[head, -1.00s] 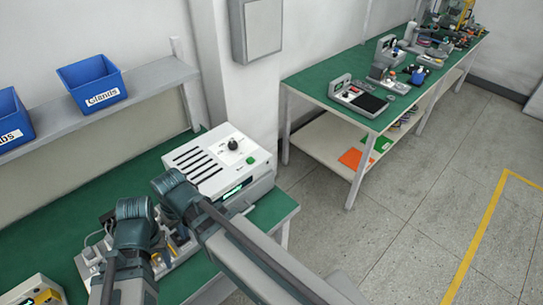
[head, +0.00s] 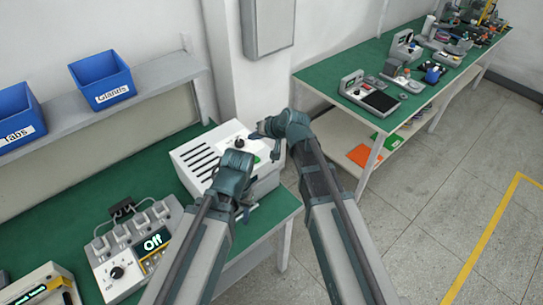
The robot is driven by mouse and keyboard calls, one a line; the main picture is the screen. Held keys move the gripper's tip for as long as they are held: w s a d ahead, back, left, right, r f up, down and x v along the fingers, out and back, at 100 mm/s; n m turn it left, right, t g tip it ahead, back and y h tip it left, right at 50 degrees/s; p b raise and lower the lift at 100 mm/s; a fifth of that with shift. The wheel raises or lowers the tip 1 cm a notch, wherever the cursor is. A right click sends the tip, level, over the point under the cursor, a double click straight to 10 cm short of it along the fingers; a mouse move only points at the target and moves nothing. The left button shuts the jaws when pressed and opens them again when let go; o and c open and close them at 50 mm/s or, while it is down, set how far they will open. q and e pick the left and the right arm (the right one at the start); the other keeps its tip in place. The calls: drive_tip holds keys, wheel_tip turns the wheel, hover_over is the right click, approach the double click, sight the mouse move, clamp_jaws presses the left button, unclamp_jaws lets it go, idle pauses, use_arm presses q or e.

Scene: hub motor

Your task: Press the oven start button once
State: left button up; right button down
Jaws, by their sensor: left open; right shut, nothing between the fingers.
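The oven is a white box (head: 196,160) with black slots, standing at the right end of the near green bench. A black knob (head: 239,143) sits on its top panel. The green start button (head: 257,159) shows only in part, beside my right arm's wrist. My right gripper (head: 256,135) is shut and empty, above the oven's top near the knob and the button; I cannot tell whether it touches anything. My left gripper (head: 246,209) is open and empty, low in front of the oven. My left arm covers part of the oven's front, and its display is hidden.
A grey charger-like unit (head: 130,249) with an "Off" display stands left of the oven. Another device (head: 40,287) is at the lower left. Blue bins (head: 102,80) sit on the shelf. A second bench (head: 335,82) with devices stands at the back right.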

sight(258, 161)
drive_tip(key=shift+w+d+r, duration=0.1)
drive_tip(key=shift+w+d, duration=0.1)
drive_tip(key=shift+d, duration=0.1)
wheel_tip(258, 161, down, 9)
drive_tip(key=b, duration=0.9)
drive_tip(key=shift+r, duration=0.1)
idle(1.8)
drive_tip(key=shift+f+b, duration=0.35)
drive_tip(key=shift+f, duration=0.05)
drive_tip(key=shift+f+b, duration=0.4)
idle(0.5)
drive_tip(key=shift+r, duration=0.1)
drive_tip(key=shift+r+p, duration=0.7)
drive_tip(key=shift+p, duration=0.15)
